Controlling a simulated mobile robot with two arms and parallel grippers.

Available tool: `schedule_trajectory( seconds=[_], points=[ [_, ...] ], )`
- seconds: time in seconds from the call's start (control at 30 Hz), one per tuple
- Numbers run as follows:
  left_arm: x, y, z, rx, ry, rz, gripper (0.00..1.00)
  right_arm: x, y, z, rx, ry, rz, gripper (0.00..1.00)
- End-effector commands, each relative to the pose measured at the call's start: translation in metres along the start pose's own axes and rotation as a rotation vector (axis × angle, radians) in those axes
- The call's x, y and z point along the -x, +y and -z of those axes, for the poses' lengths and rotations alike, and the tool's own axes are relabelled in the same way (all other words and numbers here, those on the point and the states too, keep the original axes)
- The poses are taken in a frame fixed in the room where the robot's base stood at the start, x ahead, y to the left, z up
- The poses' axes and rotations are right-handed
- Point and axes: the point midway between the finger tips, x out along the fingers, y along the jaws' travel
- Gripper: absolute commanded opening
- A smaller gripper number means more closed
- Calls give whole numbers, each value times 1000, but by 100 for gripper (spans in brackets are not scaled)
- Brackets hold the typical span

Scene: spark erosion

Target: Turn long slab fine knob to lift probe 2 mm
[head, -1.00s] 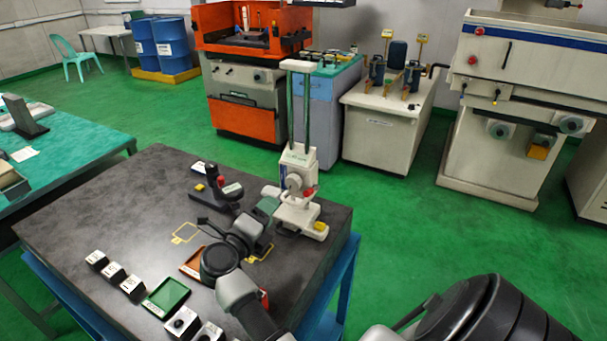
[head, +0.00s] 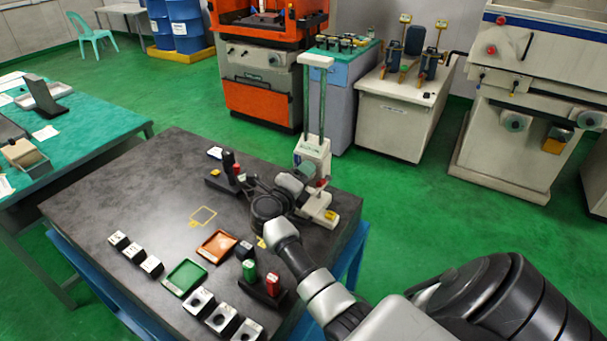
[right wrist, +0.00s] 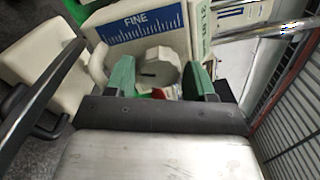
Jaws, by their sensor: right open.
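The probe stand (head: 314,158) is a pale upright unit with two tall posts, standing at the right back of the dark table. In the right wrist view, its blue FINE scale (right wrist: 140,24) lies above the round, pale knob (right wrist: 157,73), which has a dark mark on its face. My right gripper (head: 299,179) is at the front of the stand. In the wrist view, its green fingers (right wrist: 160,77) are apart, one on each side of the knob; I cannot tell whether they touch it. The probe tip is not clearly seen. My left gripper is not in view.
The dark table (head: 130,195) holds a black fixture (head: 228,177) left of the stand, an orange tray (head: 216,246), a green tray (head: 185,277), several small blocks and red and green cylinders (head: 271,284) near my arm. The table's left middle is clear.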

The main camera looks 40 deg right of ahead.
Motion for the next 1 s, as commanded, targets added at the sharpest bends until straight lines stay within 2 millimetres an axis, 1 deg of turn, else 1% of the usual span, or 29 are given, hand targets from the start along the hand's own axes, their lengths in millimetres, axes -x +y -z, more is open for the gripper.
schedule_trajectory(
  seconds=[0.17, 0.4, 0.47, 0.6, 0.7, 0.8, 1.0],
  points=[
    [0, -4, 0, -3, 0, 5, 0, 0, 0, 0, 0, 0, 0, 54],
    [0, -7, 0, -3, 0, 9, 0, 0, 0, 0, 0, 0, 0, 20],
    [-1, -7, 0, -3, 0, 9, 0, 0, 1, 0, -3, 0, -1, 20],
    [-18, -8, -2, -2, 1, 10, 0, 1, 6, 1, -69, 1, -3, 20],
    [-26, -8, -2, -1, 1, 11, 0, 1, 5, 1, -125, 0, -2, 20],
    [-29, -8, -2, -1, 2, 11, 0, 1, 3, 1, -154, 0, -1, 20],
    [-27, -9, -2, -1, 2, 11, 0, 1, 1, 0, -157, -1, -2, 20]
  ],
)
